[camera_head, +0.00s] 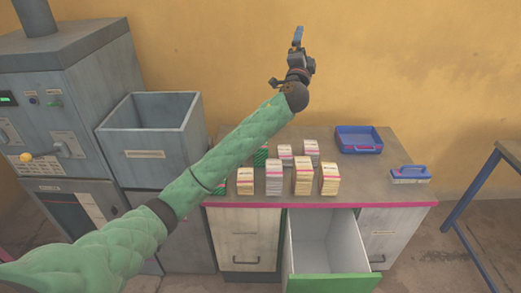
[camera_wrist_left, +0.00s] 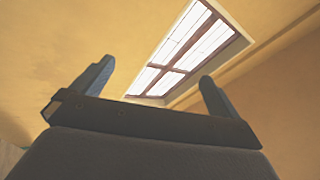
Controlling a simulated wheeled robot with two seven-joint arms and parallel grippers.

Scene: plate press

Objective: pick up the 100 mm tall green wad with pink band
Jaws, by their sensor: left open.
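Two green wads show on the cabinet top in the head view. One green wad (camera_head: 261,156) is in the back row, partly behind my left arm. Another green wad (camera_head: 220,188) is at the left end of the front row, mostly hidden by the arm. I cannot make out a pink band on either, nor tell their heights. My left gripper (camera_head: 298,40) is raised high above and behind the wads, pointing up, away from them. In the left wrist view the gripper (camera_wrist_left: 157,72) is open with nothing between its fingers. My right gripper is not in view.
Several pale banded wads (camera_head: 303,176) stand in rows on the cabinet (camera_head: 365,188). A blue tray (camera_head: 358,139) and a blue-handled brush-like tool (camera_head: 409,174) lie to the right. An open drawer (camera_head: 330,283) juts out in front. A grey bin (camera_head: 150,141) and machine (camera_head: 75,80) stand left.

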